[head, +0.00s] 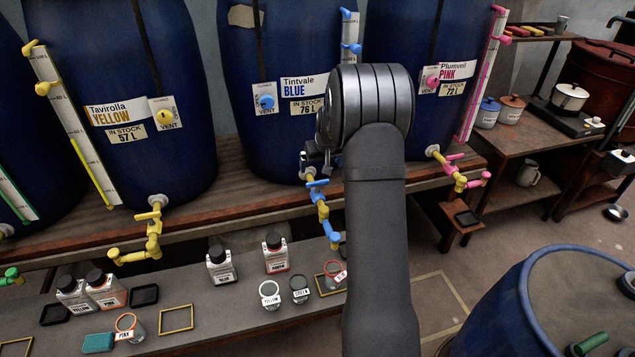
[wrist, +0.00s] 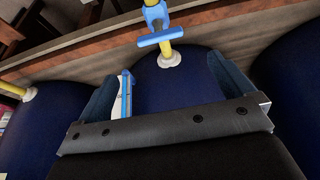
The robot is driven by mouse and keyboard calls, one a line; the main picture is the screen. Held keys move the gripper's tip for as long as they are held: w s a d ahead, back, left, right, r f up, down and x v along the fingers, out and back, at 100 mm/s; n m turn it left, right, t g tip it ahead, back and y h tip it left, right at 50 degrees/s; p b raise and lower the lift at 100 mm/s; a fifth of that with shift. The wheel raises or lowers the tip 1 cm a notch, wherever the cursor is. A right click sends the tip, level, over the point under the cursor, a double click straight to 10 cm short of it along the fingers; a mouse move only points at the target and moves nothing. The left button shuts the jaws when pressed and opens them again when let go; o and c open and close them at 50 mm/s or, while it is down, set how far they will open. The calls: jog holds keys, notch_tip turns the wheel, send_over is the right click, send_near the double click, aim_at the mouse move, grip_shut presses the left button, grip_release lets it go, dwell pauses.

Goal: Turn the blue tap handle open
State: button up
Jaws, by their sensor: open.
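The blue tap (head: 322,205) hangs from the front of the blue-labelled vat (head: 285,50) on a yellow pipe. Its blue handle (head: 317,184) is a short crossbar near the top of the tap. In the wrist view the handle (wrist: 160,37) lies across the yellow pipe at the top centre. My gripper (wrist: 163,85) is open and empty, its two fingers spread wide. The handle is apart from the fingers, beyond their tips in that view. In the head view my arm hides most of the gripper, which shows beside the handle, just above it.
The yellow tap (head: 150,235) is to the left and the pink tap (head: 462,178) to the right. The vats stand on a wooden shelf (head: 240,200). Bottles and jars stand on the grey bench (head: 210,320) below. A blue drum (head: 500,315) is at front right.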

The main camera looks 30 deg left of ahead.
aim_at(318, 181)
jog(key=x, duration=1.2)
jog(key=shift+f, duration=0.1)
jog(key=c, duration=1)
